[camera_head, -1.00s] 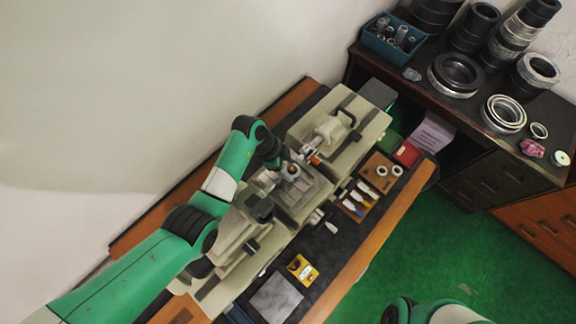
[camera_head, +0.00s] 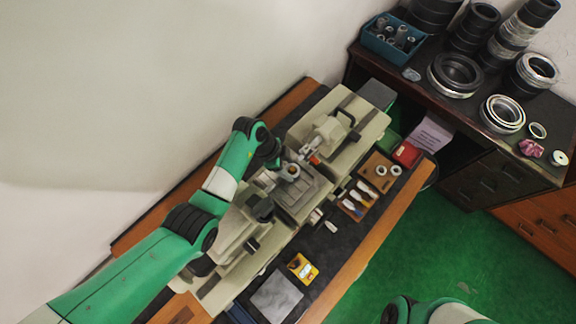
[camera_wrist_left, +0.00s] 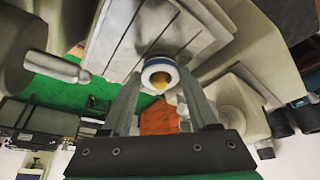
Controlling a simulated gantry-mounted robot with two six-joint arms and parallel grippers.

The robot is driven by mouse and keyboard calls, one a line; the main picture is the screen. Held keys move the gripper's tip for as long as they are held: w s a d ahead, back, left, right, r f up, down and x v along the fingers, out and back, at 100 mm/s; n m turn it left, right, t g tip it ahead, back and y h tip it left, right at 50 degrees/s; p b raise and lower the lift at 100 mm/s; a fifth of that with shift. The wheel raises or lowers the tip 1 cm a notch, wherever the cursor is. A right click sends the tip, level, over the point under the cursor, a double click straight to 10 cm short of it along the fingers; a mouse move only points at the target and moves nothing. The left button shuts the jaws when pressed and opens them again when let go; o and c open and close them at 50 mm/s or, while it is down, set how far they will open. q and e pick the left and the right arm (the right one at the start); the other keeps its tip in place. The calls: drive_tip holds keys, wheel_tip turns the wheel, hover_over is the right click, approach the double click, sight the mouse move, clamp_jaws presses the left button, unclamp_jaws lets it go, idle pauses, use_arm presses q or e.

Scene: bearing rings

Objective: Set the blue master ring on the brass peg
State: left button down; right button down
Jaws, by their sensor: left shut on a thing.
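The blue master ring (camera_wrist_left: 149,67) shows in the left wrist view as a pale ring with a blue outer band. My left gripper (camera_wrist_left: 161,78) is shut on it, with one finger on each side. The brass peg (camera_wrist_left: 160,80) shows gold through the ring's hole; I cannot tell whether the ring is around it or just above it. In the head view my left gripper (camera_head: 284,170) is over the machine's middle block, too small there to show the ring's fit. My right arm shows at the bottom right, but its gripper is out of view.
The grey bench machine (camera_head: 345,115) has raised parts on both sides of the left gripper. A wooden board with two pale rings (camera_head: 378,170), a small tool tray (camera_head: 357,200) and a yellow box (camera_head: 302,268) lie along the bench's front. Dark bench top between them is free.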

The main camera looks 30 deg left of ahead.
use_arm(q)
drive_tip(key=shift+f, duration=0.3)
idle(0.6)
drive_tip(key=shift+c, duration=0.3)
unclamp_jaws()
wheel_tip(320, 180, up, 8)
drive_tip(key=shift+r, duration=0.25)
idle(0.4)
